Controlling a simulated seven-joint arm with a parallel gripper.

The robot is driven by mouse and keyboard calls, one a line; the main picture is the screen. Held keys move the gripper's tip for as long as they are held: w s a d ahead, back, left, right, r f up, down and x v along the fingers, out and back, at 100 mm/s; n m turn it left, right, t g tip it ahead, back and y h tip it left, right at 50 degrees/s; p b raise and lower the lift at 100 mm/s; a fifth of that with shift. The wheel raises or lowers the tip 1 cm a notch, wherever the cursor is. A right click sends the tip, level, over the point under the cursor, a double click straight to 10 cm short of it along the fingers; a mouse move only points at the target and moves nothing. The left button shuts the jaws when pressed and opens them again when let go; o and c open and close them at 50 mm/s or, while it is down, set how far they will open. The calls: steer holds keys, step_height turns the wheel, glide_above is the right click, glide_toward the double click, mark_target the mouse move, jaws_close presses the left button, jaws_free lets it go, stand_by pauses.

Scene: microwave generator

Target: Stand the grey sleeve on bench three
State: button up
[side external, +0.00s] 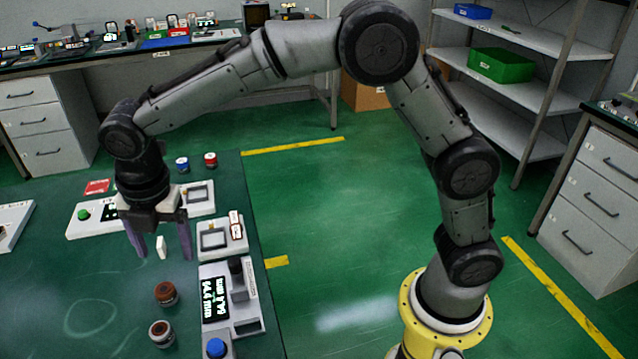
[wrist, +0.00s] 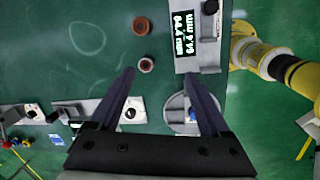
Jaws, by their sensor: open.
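My gripper (side external: 163,256) is open above the green table, fingers pointing down. In the side view a small pale upright piece (side external: 161,247) shows between the fingers; it may be the grey sleeve, and I cannot tell whether it touches them. In the wrist view the open fingers (wrist: 158,75) have a pale block with a dark round centre (wrist: 131,111) beside the left one and a grey rounded fixture (wrist: 175,112) behind the right one. No label reading bench three is legible.
Two brown-topped round pieces (side external: 166,293) (side external: 161,334) stand in front of the gripper. A display unit (side external: 228,305) and a square-framed fixture (side external: 221,238) are to its right. A green-button box (side external: 92,216) is left. Blue (side external: 182,164) and red (side external: 210,160) jars stand behind. The left-front tabletop is clear.

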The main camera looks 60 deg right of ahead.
steer(key=s+d+r+m+t, duration=0.1)
steer(key=s+d+r+m, duration=0.4)
steer(key=d+m, duration=0.15)
steer(key=s+d+r+m+t, duration=0.1)
steer(key=s+d+r+m, duration=0.35)
steer(key=d, duration=0.35)
steer(key=s+d+f+m+t, duration=0.1)
steer(key=s+d+m, duration=0.3)
steer(key=s+m, duration=0.2)
steer(key=s+d+f+m, duration=0.2)
steer(key=s+d+m, duration=0.2)
steer(key=s+m, duration=0.3)
steer(key=s, duration=0.4)
steer(key=shift+t, duration=0.4)
